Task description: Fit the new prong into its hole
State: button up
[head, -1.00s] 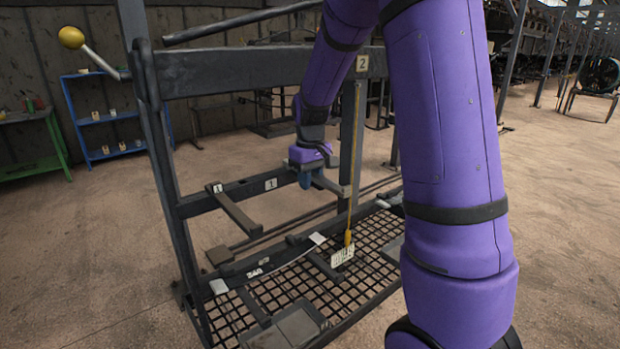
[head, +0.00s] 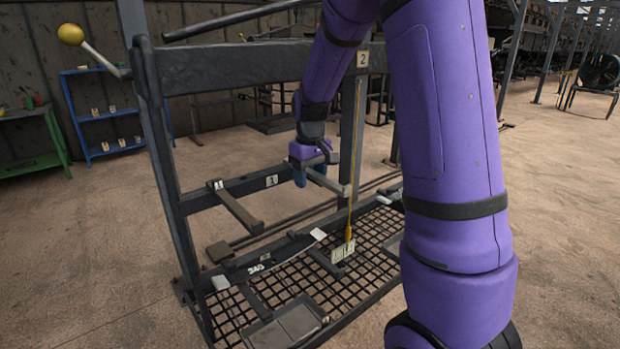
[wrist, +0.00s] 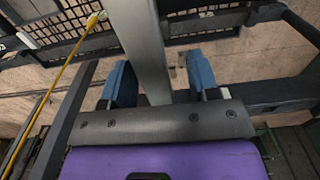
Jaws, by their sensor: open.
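My gripper (head: 309,174) is at the far side of the dark rack frame, low beside its right post. In the wrist view my gripper (wrist: 160,82) is open, with its two blue fingers on either side of a grey bar (wrist: 150,45), which appears to be the new prong. The left finger is close to the bar; a gap shows at the right finger. In the head view the bar's end (head: 336,186) sticks out right of the fingers. Another prong (head: 238,212) projects from the lower rail (head: 240,190) near a "1" label. The hole cannot be made out.
A yellow rod (head: 353,160) with a white marked plate (head: 343,251) hangs in front of the right post. A grid floor (head: 350,278) with grey plates lies below. A ball-ended lever (head: 70,34) stands at upper left.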

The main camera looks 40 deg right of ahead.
aim_at(310, 172)
notch_tip(310, 172, up, 10)
jog(key=shift+r, duration=0.15)
dwell(0.3)
dwell(0.4)
jog(key=shift+s+a+r, duration=0.15)
jog(key=shift+s+r, duration=0.05)
jog(key=shift+s, duration=0.05)
jog(key=s+a+r+t, duration=0.1)
jog(key=s+a, duration=0.3)
jog(key=s, duration=0.4)
jog(key=s+a+r+t, duration=0.2)
jog(key=s+a, duration=0.2)
jog(key=s, duration=0.5)
jog(key=s+a+r+t, duration=0.2)
jog(key=s+a, duration=0.2)
jog(key=s, duration=0.4)
jog(key=shift+s+a, duration=0.3)
jog(key=shift+a, duration=0.1)
